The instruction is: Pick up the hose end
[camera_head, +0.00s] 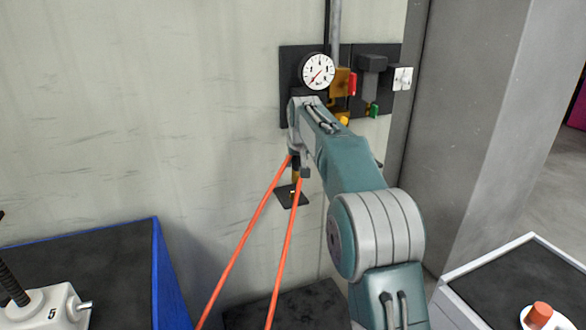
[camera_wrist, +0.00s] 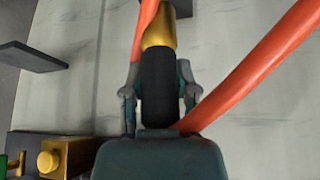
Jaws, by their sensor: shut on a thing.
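The hose end (camera_wrist: 158,88) shows in the wrist view as a black sleeve with a brass collar, joined to an orange hose (camera_wrist: 145,25). My gripper (camera_wrist: 159,80) is shut on the black sleeve, one finger on each side. In the head view my gripper (camera_head: 299,173) is near the wall, above a small black plate (camera_head: 283,194). There the hose end is mostly hidden by my gripper, and the orange hose (camera_head: 245,235) hangs down in two strands. The small black plate also shows in the wrist view (camera_wrist: 30,57), apart from the hose end.
A wall panel with a round gauge (camera_head: 318,71), a red handle (camera_head: 352,84) and a green handle (camera_head: 374,111) is behind my arm. A blue-edged table (camera_head: 120,240) with a jack (camera_head: 45,308) is at left. A white-edged table (camera_head: 505,285) is at right.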

